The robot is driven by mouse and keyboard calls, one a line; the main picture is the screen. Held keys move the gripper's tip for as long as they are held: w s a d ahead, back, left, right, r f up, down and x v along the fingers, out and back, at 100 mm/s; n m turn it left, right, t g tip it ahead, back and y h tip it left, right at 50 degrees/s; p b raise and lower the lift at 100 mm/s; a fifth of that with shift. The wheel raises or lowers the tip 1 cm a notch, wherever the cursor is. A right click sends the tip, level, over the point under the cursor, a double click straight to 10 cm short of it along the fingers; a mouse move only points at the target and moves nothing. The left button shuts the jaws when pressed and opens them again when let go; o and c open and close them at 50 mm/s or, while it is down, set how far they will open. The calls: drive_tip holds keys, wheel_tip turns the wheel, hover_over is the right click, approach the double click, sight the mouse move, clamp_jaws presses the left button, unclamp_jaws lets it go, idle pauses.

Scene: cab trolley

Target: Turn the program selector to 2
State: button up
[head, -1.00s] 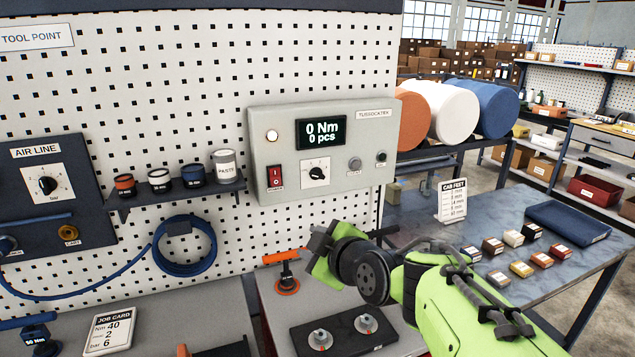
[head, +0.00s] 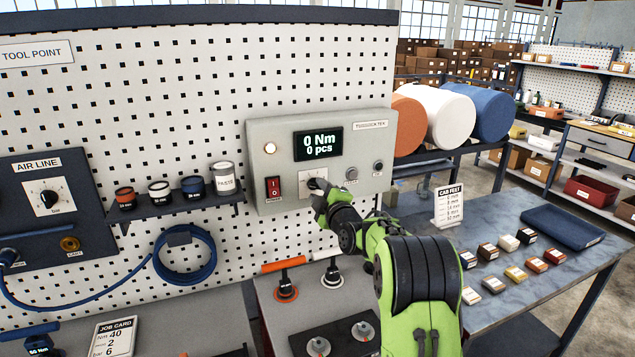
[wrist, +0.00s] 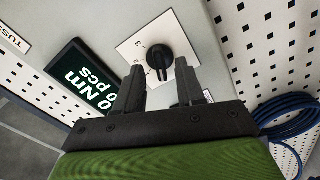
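The program selector is a black knob (wrist: 158,52) on a white square plate (wrist: 140,45) of the grey controller box. In the head view the plate (head: 306,179) shows on the box (head: 352,190), but my gripper (head: 319,189) covers much of the knob. In the wrist view my gripper (wrist: 161,76) is open, its two fingers apart at the near side of the knob, roughly one towards each side. I cannot tell whether they touch it. The knob's setting is not readable. The display (head: 318,143) reads 0 Nm and 0 pcs.
A red power switch (head: 274,188) is left of the selector; a grey button (head: 351,173) and a black one (head: 378,167) are right. A shelf with small pots (head: 190,186) stands out at left. The job card (head: 110,340) reads Nm 40, 2, bar 6.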

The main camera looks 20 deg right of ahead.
drive_tip(key=shift+w, duration=1.1)
clamp_jaws()
